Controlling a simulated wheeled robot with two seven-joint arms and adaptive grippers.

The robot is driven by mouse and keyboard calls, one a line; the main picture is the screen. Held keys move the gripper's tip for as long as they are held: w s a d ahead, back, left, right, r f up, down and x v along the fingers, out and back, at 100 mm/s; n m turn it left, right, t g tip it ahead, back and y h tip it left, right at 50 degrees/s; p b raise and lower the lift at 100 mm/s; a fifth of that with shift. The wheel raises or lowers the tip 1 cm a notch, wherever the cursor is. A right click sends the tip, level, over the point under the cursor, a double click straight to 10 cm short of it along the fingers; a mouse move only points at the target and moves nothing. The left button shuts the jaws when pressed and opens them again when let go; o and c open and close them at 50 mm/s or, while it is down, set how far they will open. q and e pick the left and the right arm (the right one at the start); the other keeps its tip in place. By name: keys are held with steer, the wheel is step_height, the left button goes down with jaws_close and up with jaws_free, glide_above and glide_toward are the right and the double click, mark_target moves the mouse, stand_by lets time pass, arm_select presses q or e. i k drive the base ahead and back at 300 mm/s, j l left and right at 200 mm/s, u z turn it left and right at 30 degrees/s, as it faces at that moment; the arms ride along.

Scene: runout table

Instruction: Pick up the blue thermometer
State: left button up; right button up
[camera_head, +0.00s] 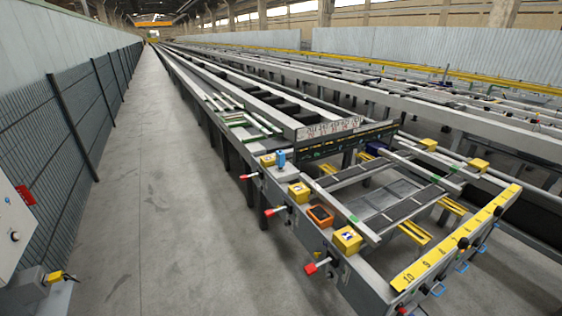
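A small upright blue object (281,158), which looks like the blue thermometer, stands on the near end of the long runout table (262,180). It is just right of a yellow block and left of a dark sign board. It is too small to make out details. Neither of my grippers is in view.
Yellow blocks (347,239) and an orange box with a dark top (320,215) sit along the table's near edge. Red-tipped levers (317,265) stick out toward the aisle. A numbered yellow strip (455,240) lies at right. The concrete aisle (160,200) is clear.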

mark_target(280, 157)
steer(key=i+j+z, duration=0.1)
steer(key=i+j, duration=0.2)
steer(key=i+j+z, duration=0.1)
steer(key=i+j, duration=0.15)
steer(key=j, duration=0.15)
steer(key=i+j+z, duration=0.1)
steer(key=i+j, duration=0.4)
steer(key=j, duration=0.25)
steer(key=i+j+z, duration=0.15)
steer(key=j, duration=0.25)
steer(key=i+j+z, duration=0.1)
steer(key=i+j, duration=0.2)
steer(key=j, duration=0.15)
steer(key=i+j+z, duration=0.1)
steer(key=i+j, duration=0.15)
steer(key=j, duration=0.15)
steer(key=i+j+z, duration=0.1)
steer(key=j, duration=0.4)
steer(key=i, duration=0.05)
